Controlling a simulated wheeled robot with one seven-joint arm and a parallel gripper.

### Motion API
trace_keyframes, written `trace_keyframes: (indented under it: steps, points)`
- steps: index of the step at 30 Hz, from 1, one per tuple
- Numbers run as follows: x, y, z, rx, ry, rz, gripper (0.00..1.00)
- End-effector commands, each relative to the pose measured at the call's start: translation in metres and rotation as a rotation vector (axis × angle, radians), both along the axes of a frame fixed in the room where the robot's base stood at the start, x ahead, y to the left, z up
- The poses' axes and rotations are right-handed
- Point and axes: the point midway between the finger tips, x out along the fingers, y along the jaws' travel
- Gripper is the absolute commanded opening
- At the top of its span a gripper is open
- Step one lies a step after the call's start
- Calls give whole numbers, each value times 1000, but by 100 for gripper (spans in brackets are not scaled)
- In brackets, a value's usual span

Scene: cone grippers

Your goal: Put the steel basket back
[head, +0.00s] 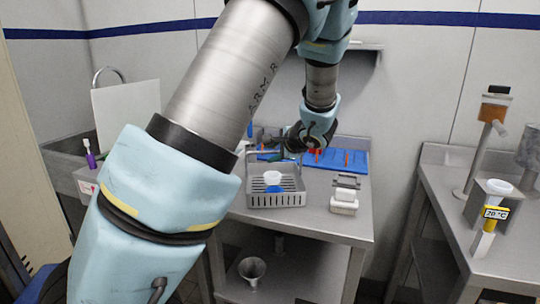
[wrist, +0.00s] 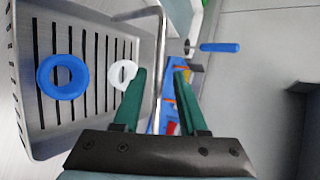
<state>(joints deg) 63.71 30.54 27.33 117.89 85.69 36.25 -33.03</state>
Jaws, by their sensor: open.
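The steel basket (head: 276,200) stands upright on the steel table, with slots in its floor and a handle (wrist: 159,60) rising above it. In the wrist view the basket (wrist: 90,22) fills the left side. A blue ring-shaped piece (wrist: 42,76) and a white one (wrist: 113,75) lie in it. My gripper (wrist: 160,74) is open, its green fingers on either side of the handle bar as seen from the wrist. I cannot tell whether they touch it. In the head view my gripper is small and dark above the basket's back edge.
A blue tray or mat (head: 350,158) with orange-red items lies behind the basket. A small white-and-grey block (head: 344,203) stands to its right. A metal funnel (head: 252,269) is on the shelf below. A sink is at the left, another bench (head: 500,245) at the right.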

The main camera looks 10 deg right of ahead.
Motion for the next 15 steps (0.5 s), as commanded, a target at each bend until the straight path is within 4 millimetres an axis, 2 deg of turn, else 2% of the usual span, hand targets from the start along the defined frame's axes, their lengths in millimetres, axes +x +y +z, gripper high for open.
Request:
trace_keyframes:
  steps: [9, 15]
  points:
    - [-54, -21, 35, -4, -1, -2, 42]
    - [-74, -28, 49, -1, 0, 0, 42]
